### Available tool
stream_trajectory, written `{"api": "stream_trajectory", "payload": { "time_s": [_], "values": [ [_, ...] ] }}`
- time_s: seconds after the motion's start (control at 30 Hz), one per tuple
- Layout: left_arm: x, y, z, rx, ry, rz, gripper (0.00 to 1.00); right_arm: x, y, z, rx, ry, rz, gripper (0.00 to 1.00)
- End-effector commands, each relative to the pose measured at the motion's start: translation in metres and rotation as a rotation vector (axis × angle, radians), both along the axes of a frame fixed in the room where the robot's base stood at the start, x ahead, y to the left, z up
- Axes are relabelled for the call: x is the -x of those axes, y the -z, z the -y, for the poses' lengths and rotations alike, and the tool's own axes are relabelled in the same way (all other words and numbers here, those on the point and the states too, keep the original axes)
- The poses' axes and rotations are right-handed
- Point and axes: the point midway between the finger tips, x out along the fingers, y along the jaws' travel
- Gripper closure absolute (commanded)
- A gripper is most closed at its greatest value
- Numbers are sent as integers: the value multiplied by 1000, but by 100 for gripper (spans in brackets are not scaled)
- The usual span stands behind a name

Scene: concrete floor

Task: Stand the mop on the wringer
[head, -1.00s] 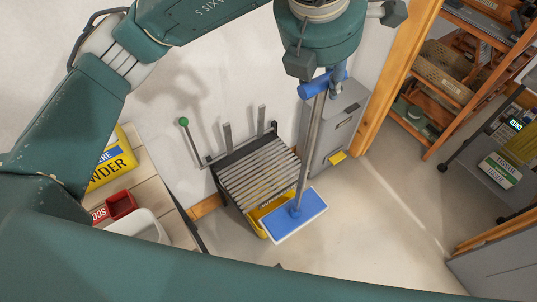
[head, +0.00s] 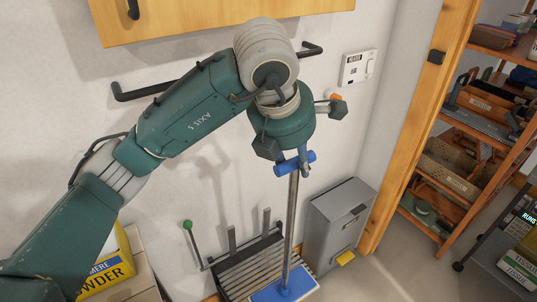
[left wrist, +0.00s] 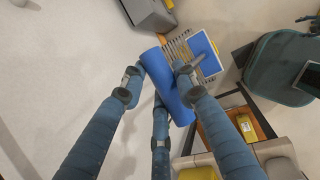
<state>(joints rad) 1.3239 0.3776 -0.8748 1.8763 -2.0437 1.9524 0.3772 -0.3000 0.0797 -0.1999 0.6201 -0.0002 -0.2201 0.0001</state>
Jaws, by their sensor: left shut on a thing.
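My left gripper (head: 295,165) is shut on the blue grip at the top of the mop (head: 291,220). The mop's grey pole hangs down nearly upright to a flat blue-and-white head (head: 284,290), cut by the bottom edge of the head view. The slatted grey wringer (head: 240,272) stands behind and left of the mop head. Whether the head touches it I cannot tell. In the left wrist view the fingers (left wrist: 166,85) close around the blue grip, and the mop head (left wrist: 207,54) shows beyond, beside the wringer slats (left wrist: 178,45). My right gripper is out of view.
A grey bin (head: 338,225) stands right of the mop against the wall. A green-knobbed lever (head: 190,235) rises left of the wringer. A yellow powder box (head: 108,268) is at lower left. A wooden shelf (head: 455,135) is at right. Floor right of the bin is clear.

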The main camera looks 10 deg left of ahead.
Motion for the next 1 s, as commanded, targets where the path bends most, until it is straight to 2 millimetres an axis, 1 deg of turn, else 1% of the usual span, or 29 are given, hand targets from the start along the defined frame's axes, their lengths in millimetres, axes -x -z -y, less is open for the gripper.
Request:
{"api": "stream_trajectory", "payload": {
  "time_s": [0.03, 0.2, 0.37, 0.5, 0.7, 1.0],
  "values": [
    [-10, -5, -10, 4, -7, 0, 100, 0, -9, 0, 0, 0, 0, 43],
    [-35, -4, -36, 3, -4, 1, 100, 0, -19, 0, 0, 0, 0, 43],
    [-52, -4, -52, 3, -3, 2, 100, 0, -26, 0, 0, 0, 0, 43],
    [-61, -4, -61, 4, -1, 3, 100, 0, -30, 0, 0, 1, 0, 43],
    [-71, -2, -71, 4, 0, 3, 100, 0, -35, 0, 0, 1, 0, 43],
    [-70, 21, -70, 2, 2, 3, 100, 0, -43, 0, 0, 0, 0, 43]
  ]
}}
